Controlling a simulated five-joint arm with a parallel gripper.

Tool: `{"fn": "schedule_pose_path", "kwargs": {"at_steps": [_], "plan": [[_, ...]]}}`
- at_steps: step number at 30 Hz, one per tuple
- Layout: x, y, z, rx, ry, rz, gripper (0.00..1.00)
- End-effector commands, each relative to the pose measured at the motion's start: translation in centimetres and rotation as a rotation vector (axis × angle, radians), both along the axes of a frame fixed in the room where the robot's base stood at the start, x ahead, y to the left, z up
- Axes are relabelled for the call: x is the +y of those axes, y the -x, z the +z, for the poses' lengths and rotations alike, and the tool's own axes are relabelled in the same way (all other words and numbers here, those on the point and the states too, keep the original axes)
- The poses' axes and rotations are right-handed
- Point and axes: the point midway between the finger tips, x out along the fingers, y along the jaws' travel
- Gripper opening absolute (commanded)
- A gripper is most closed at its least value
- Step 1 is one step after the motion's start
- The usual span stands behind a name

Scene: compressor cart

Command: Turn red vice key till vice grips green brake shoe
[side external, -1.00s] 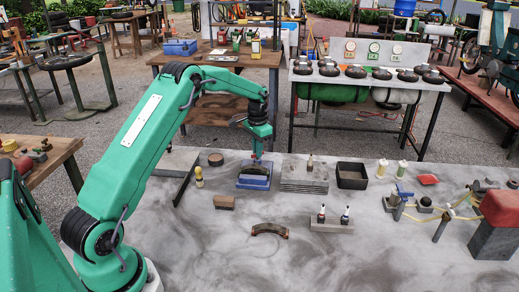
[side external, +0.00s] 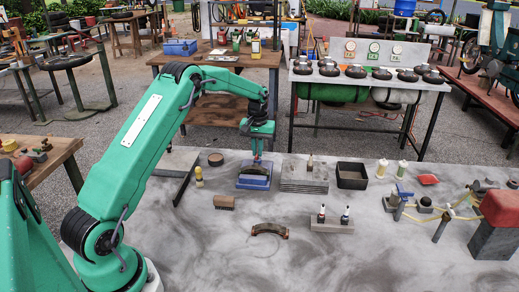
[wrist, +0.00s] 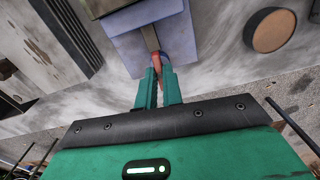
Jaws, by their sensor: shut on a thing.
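The blue vice (side external: 253,183) stands on the grey table, and its blue body also fills the top middle of the wrist view (wrist: 178,38). My gripper (side external: 257,157) points down over the vice. In the wrist view my gripper's two green fingers (wrist: 158,72) are shut on the red key (wrist: 150,38) at the vice's edge. A drab olive-brown piece at the vice's top is cut off by the wrist view's edge. I cannot make out a green brake shoe in the jaws. A brown curved shoe (side external: 269,230) lies on the open table in front.
A grey stack of plates (side external: 304,177) and a black open box (side external: 351,176) stand right of the vice. A yellow-topped bottle (side external: 199,176) and a brush (side external: 224,202) are to its left. A block with two small bottles (side external: 332,225) stands in front. The front table is mostly clear.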

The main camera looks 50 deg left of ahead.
Motion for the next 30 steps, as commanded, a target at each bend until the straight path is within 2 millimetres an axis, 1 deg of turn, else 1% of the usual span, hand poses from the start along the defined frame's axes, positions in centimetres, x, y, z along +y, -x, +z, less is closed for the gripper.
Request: {"fn": "schedule_pose_path", "kwargs": {"at_steps": [14, 15, 18, 26, 30], "plan": [[0.04, -0.13, 0.22, -0.006, -0.002, 0.022, 0.0], [0.05, -0.14, 0.22, -0.006, -0.002, 0.021, 0.12], [0.05, -0.11, 0.19, -0.005, -0.002, 0.021, 0.3], [0.03, -0.05, 0.09, -0.002, -0.001, 0.021, 0.3], [0.03, -0.05, 0.39, -0.002, -0.001, 0.021, 0.3]]}}
